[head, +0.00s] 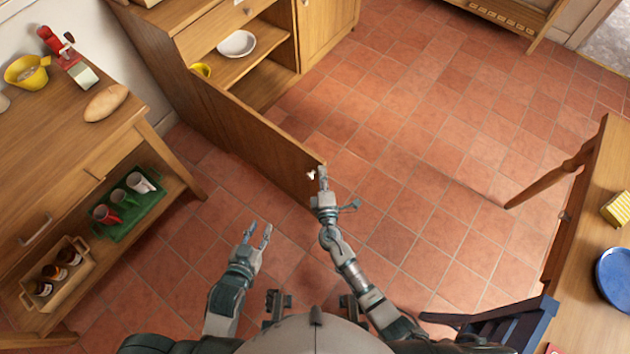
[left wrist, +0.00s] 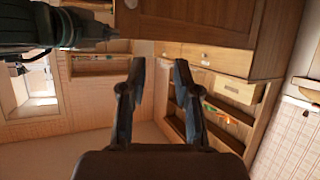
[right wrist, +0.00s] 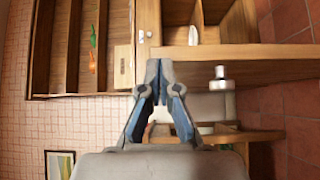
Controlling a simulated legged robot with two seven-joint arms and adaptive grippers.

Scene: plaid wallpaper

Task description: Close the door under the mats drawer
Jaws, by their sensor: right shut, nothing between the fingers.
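The wooden cabinet door (head: 255,135) stands wide open in the head view, reaching from the cabinet toward me. A small pale knob (head: 311,174) is at its free end. Above the open compartment is a drawer front (head: 228,20) with a small knob; no label is readable. My right gripper (head: 322,172) is shut and empty at the door's free edge, beside the knob; I cannot tell if it touches. Its closed fingertips show in the right wrist view (right wrist: 159,66). My left gripper (head: 258,234) is open and empty, left of the right one and apart from the door.
The open compartment holds a white bowl (head: 237,43) and a yellow cup (head: 202,69) on its shelf (head: 255,65). A wooden side table (head: 60,135) stands left. A table (head: 600,230) and dark blue chair (head: 510,330) stand right. The tiled floor (head: 420,130) between is clear.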

